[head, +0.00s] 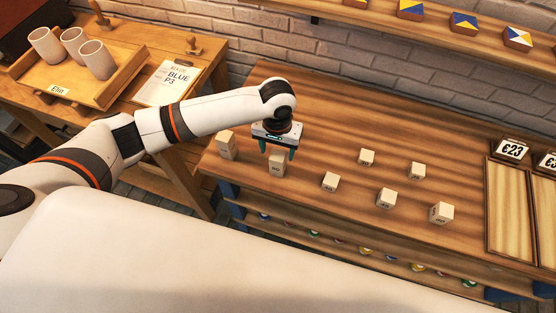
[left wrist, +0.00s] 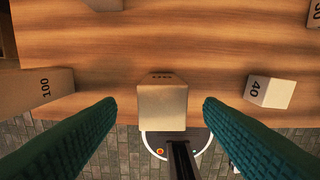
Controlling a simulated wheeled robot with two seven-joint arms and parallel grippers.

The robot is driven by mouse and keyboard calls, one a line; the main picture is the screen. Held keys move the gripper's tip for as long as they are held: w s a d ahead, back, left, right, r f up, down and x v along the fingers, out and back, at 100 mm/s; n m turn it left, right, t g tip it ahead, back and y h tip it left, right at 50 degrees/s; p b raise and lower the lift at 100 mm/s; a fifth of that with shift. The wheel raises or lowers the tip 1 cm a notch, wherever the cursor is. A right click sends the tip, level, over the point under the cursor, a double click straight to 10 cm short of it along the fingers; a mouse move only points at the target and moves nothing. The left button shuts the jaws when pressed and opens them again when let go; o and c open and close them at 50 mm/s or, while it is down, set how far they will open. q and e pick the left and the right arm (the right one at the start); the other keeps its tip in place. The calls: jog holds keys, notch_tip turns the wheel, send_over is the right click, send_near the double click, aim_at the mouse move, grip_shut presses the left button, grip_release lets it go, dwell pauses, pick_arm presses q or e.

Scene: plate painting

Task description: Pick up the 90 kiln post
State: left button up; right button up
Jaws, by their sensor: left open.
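The kiln post whose small label looks like 90 (head: 277,168) stands upright near the table's front left edge. It also shows in the middle of the left wrist view (left wrist: 162,106), where its label is too foreshortened to read. My left gripper (head: 278,151) is open and points down right over this post. In the left wrist view the two green fingers (left wrist: 160,102) lie to either side of the post, with a gap on both sides. Nothing is held. My right gripper is not in view.
The 100 post (left wrist: 38,88) stands to the left and the 40 post (left wrist: 268,91) to the right. Several shorter posts (head: 386,198) stand further right. Framed boards with price cards (head: 512,205) lie at the far right. A side table at left bears a tray (head: 100,98) with cups.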

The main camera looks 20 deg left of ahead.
aim_at(278, 155)
pick_arm(q)
jog(key=shift+s+d+f+p, duration=0.1)
jog(key=shift+f+p, duration=0.55)
jog(key=shift+f, duration=2.25)
jog(key=shift+c, duration=0.2)
jog(key=shift+r, duration=0.1)
jog(key=c, duration=1.2)
